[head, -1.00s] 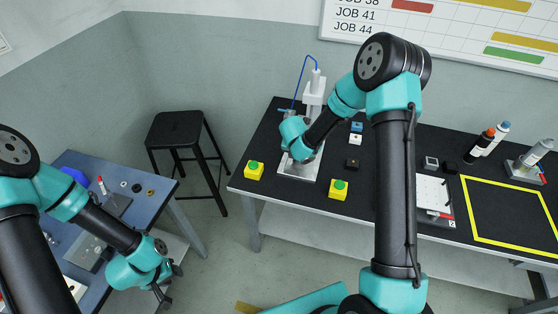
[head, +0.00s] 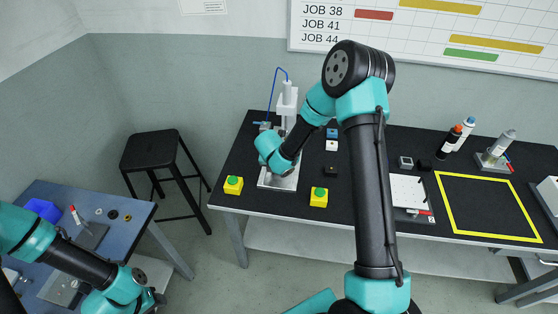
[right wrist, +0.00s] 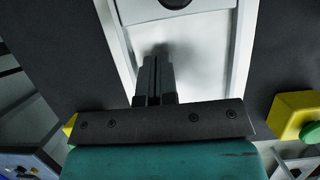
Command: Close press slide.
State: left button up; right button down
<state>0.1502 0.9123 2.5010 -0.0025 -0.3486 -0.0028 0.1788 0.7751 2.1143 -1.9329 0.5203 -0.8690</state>
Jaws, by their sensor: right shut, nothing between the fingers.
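The press (head: 288,100) stands at the back left of the black workbench, with a white upright, a blue hose and a pale base. In the right wrist view, its pale slide plate (right wrist: 205,55) lies between raised side rails, with a block with a dark round hole at the top edge. My right gripper (right wrist: 155,65) is shut and empty, pointing along the plate, its shadow just ahead; I cannot tell whether it touches. In the head view my right wrist hides the fingers and part of the press. My left gripper (head: 156,297) hangs low by the blue table; its jaw opening is unclear.
Yellow boxes with green buttons stand left (head: 233,185) and right (head: 319,197) of the press base. Small blocks (head: 331,146) lie to the right. The yellow-framed area (head: 487,207) is empty.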

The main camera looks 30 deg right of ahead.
jog(key=v, duration=1)
jog(key=shift+s+a, duration=0.2)
jog(key=shift+f, duration=0.1)
